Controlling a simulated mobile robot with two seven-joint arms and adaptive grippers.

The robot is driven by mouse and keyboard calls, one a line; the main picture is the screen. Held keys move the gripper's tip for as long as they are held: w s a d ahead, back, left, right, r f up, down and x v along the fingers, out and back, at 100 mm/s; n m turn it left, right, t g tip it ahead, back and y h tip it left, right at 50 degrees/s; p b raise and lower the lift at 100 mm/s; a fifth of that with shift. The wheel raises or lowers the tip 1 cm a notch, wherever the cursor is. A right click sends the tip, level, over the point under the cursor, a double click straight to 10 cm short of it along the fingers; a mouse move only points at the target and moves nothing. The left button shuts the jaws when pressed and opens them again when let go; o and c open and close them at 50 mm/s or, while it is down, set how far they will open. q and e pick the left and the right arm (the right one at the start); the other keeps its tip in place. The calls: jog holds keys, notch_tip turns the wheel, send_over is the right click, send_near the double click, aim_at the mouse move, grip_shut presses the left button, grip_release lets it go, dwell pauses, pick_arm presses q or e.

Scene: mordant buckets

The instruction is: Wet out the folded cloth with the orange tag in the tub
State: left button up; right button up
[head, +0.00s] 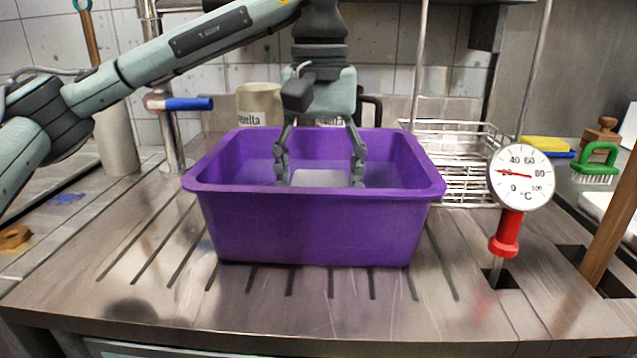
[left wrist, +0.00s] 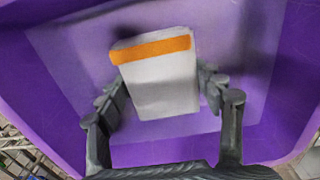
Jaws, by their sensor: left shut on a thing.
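The purple tub (head: 310,230) stands on the ribbed steel drainboard. My left gripper (head: 320,172) reaches down into it from above, its fingers inside the rim. The folded cloth (head: 320,178) is pale and shows between the fingers, partly hidden by the tub's front wall. In the left wrist view the cloth (left wrist: 162,90) is white with an orange tag (left wrist: 151,48) across one end. The left gripper (left wrist: 163,100) is shut on the cloth, one finger at each side. The tub's purple inside (left wrist: 60,60) surrounds it. I cannot tell whether the cloth touches the bottom. My right gripper is not in view.
A dial thermometer (head: 520,177) with a red sleeve stands right of the tub. A wire rack (head: 465,165) is behind it, with a green brush (head: 597,162) and yellow sponge (head: 546,144) farther right. A tap (head: 172,130) and jars (head: 259,105) stand behind. The drainboard front is clear.

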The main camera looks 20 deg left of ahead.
aim_at(312, 180)
pick_arm(q)
jog(key=shift+w+a, duration=0.35)
jog(key=shift+a, duration=0.3)
jog(key=shift+s+d, duration=0.4)
jog(key=shift+d, duration=0.35)
jog(key=shift+a, duration=0.1)
jog(key=shift+w+a, duration=0.4)
jog(key=shift+a, duration=0.25)
notch_tip(312, 180, up, 3)
jog(key=shift+r+p, duration=0.1)
jog(key=shift+p, duration=1.05)
jog(key=shift+r+p, duration=0.4)
jog(key=shift+r, duration=2.7)
